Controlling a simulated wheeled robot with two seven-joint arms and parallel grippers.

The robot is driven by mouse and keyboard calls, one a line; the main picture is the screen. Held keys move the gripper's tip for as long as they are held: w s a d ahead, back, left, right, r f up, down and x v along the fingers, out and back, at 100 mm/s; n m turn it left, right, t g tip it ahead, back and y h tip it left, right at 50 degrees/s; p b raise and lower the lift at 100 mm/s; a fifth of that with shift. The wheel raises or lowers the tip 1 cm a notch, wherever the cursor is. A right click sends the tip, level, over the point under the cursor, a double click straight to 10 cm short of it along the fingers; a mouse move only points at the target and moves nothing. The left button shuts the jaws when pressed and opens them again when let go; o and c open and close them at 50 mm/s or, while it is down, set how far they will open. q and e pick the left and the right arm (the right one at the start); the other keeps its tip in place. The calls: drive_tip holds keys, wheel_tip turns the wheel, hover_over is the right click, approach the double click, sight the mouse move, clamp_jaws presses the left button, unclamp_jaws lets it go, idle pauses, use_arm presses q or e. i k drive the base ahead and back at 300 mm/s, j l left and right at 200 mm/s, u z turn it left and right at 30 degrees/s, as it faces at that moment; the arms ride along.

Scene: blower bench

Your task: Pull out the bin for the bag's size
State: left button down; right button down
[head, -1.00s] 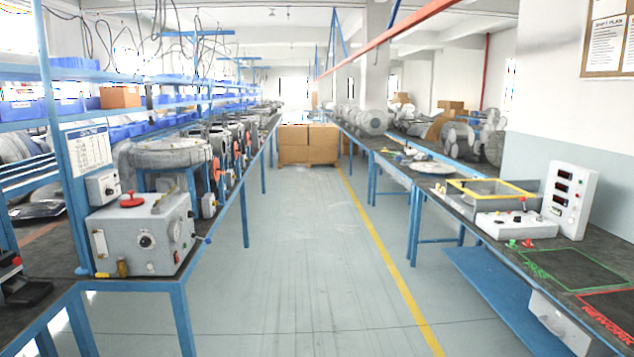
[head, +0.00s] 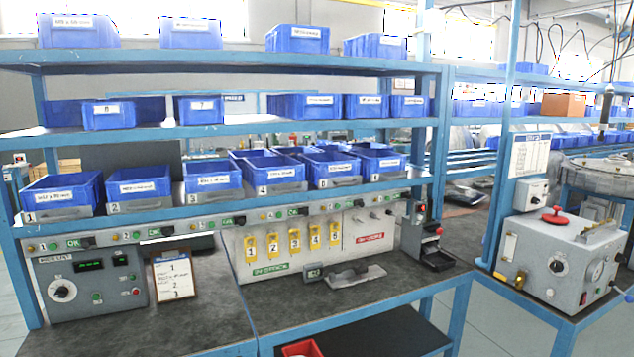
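A row of blue bins stands on the lowest shelf, with white labels and number tags in front. They include bin 1 (head: 62,195), bin 2 (head: 139,185), bin 3 (head: 213,181), bin 4 (head: 268,175), a bin (head: 331,170) to its right and the rightmost bin (head: 380,163). The size text on their labels is too small to read. A flat, pale grey item (head: 358,274), possibly the bag, lies on the bench beside a small dark block with a display (head: 313,272). Neither gripper is in view.
More blue bins stand on the middle shelf (head: 240,129) and top shelf. A clipboard (head: 173,277) leans by a grey control box (head: 90,285). Yellow numbered holders (head: 273,244) line the back panel. A red bin (head: 300,348) sits below the bench. The bench front is mostly clear.

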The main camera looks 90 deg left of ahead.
sight(279, 173)
drive_tip(key=u, duration=3)
